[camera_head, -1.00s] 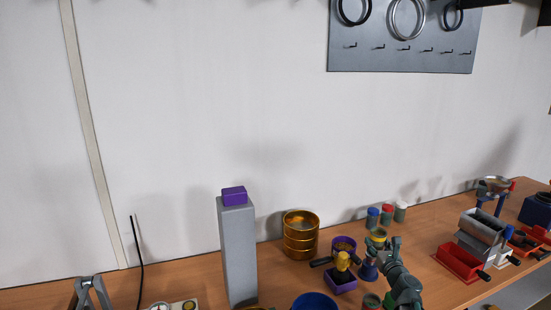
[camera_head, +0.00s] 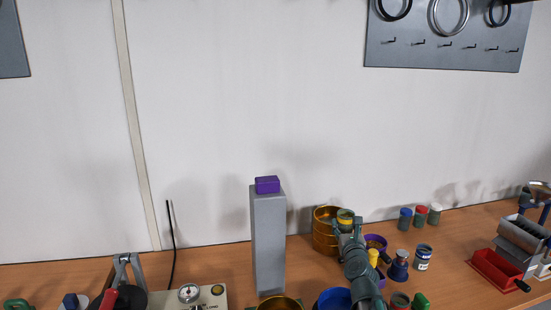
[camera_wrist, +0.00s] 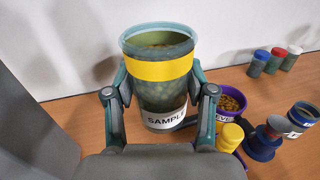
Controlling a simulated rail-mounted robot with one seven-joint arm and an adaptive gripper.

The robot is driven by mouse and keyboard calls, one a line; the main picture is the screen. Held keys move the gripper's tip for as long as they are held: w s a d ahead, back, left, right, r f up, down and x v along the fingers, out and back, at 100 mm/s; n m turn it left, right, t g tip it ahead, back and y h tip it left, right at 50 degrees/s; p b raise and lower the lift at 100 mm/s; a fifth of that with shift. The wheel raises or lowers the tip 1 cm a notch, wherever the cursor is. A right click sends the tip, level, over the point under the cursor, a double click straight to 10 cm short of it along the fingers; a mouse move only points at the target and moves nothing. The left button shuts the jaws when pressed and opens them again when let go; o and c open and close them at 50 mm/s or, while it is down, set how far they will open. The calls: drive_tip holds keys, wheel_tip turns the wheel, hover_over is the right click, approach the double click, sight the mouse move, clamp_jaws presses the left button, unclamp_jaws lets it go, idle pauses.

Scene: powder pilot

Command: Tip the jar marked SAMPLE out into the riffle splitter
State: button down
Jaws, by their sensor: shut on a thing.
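The SAMPLE jar (camera_wrist: 160,95) is a clear, open-topped jar with a yellow band, a white label and granular material inside. My gripper (camera_head: 348,226) is shut on its sides and holds it upright. The jar (camera_head: 345,215) appears above the bench in the head view, in front of the brass sieve stack. The riffle splitter appears to be the grey metal box (camera_head: 522,238) at the far right, with a red pan (camera_head: 496,268) at its front left. The splitter is well to the right of my gripper and outside the wrist view.
A tall grey column (camera_head: 267,245) with a purple block on top stands left of my gripper. Brass sieves (camera_head: 325,238), a purple bowl (camera_wrist: 231,103), a blue-based item (camera_head: 398,268) and another labelled jar (camera_head: 423,258) stand nearby. Three capped jars (camera_head: 420,217) stand behind.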

drive_tip(key=s+a+r+y, duration=0.1)
drive_tip(key=s+a+r, duration=0.1)
drive_tip(key=a, duration=0.4)
drive_tip(key=shift+s+a+r+n, duration=0.3)
drive_tip(key=shift+s+r, duration=0.05)
drive_tip(key=shift+s, duration=0.25)
drive_tip(key=c, duration=0.9)
unclamp_jaws()
clamp_jaws()
